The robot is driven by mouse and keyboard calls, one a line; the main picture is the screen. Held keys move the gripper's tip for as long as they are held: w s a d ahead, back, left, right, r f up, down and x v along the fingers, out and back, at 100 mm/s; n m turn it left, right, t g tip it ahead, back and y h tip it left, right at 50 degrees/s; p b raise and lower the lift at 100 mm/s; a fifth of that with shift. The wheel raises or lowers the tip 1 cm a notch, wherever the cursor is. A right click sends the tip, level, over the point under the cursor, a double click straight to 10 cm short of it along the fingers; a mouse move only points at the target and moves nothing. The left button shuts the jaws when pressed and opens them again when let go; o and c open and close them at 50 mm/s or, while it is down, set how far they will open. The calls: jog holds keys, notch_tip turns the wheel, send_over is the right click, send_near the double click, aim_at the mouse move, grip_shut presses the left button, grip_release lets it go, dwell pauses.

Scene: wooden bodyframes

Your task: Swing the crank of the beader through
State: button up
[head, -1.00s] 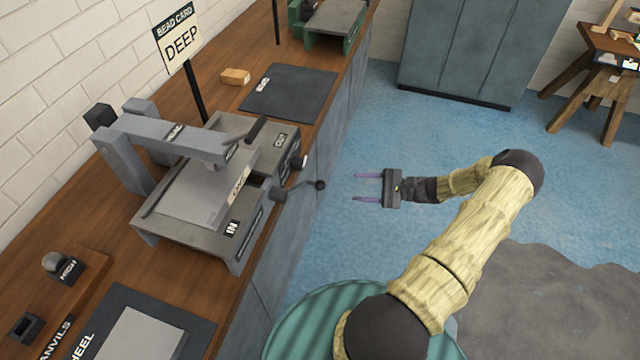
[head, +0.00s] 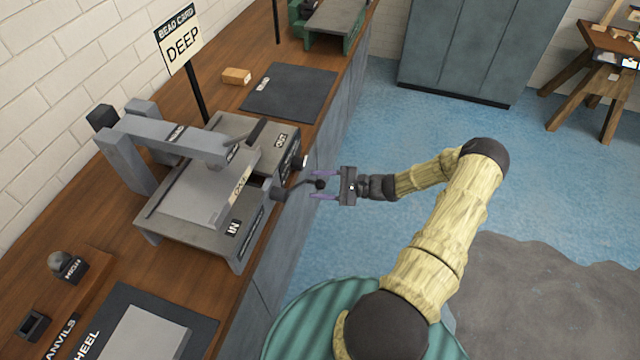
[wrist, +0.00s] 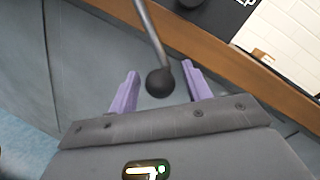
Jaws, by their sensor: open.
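The beader (head: 190,195) is a grey machine on the wooden bench, with a metal sheet (head: 195,190) lying on its bed under the arm. Its crank (head: 300,187) sticks out from the front side over the bench edge and ends in a dark round knob (head: 319,184). My gripper (head: 323,185) is open, with its purple fingers pointing left, one on each side of the knob. In the wrist view the crank knob (wrist: 160,82) sits between the two purple fingertips, with gaps visible. I cannot tell whether either finger touches it.
A sign reading DEEP (head: 182,48) stands on a post behind the beader. A dark mat (head: 290,92) and a small wooden block (head: 236,76) lie farther along the bench (head: 225,100). The blue floor (head: 400,130) beside the bench is clear.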

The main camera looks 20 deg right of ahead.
grip_shut()
jog(key=shift+f, duration=0.1)
